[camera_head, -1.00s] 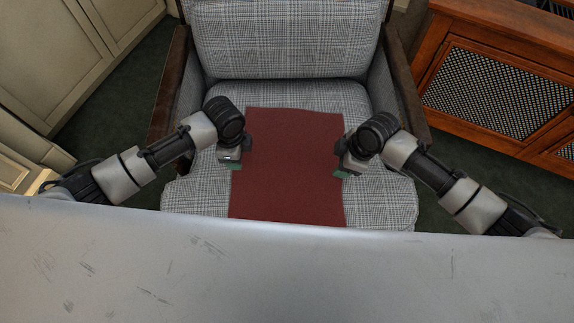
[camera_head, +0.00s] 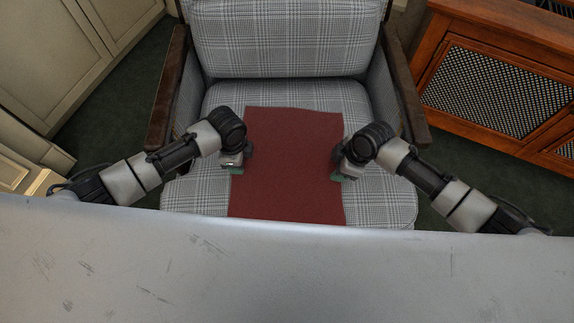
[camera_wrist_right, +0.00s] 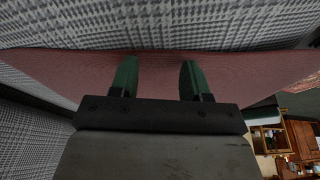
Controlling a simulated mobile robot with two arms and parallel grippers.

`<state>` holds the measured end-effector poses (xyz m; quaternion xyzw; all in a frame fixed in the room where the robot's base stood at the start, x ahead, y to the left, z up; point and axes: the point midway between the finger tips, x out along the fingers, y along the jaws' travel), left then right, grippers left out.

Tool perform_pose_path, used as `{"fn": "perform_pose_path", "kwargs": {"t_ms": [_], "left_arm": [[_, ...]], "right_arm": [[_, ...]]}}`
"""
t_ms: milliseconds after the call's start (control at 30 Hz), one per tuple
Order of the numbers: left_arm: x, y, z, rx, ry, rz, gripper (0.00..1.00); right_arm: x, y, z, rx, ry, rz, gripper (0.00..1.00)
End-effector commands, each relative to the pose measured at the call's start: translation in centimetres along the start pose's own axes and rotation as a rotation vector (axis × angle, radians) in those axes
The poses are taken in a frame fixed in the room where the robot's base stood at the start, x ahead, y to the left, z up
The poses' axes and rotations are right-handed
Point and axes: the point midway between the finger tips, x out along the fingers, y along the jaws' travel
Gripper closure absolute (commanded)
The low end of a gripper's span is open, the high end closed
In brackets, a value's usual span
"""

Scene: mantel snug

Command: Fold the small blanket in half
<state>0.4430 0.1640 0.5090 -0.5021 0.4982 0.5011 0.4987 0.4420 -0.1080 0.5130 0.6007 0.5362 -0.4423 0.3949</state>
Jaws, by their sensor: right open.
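The small blanket (camera_head: 290,165) is dark red and lies flat and unfolded on the seat of a plaid armchair. It also shows in the right wrist view (camera_wrist_right: 220,68) as a red band across the frame. My left gripper (camera_head: 236,173) is at the blanket's left edge; its fingers are mostly hidden, so I cannot tell its opening. My right gripper (camera_head: 340,176) is at the blanket's right edge. In the right wrist view its two green fingers (camera_wrist_right: 157,78) are apart, with the blanket beyond and between them. I cannot tell whether they touch the cloth.
The plaid armchair (camera_head: 385,200) has dark wooden arms on both sides of the seat. My own grey surface fills the bottom of the head view and hides the seat's front. A wooden cabinet (camera_head: 500,75) stands at right, pale panelling (camera_head: 60,60) at left.

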Motion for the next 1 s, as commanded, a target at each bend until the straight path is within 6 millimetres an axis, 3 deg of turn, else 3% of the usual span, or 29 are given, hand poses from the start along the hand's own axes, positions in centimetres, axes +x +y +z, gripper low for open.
{"fn": "perform_pose_path", "kwargs": {"t_ms": [567, 1000], "left_arm": [[0.14, 0.08, 0.04, 0.000, -0.001, 0.002, 1.00], [0.12, 0.08, 0.08, -0.001, -0.002, 0.002, 1.00]], "right_arm": [[0.15, 0.00, 0.19, 0.001, -0.004, 0.000, 1.00], [0.13, -0.07, 0.21, 0.001, -0.005, -0.002, 1.00]]}}
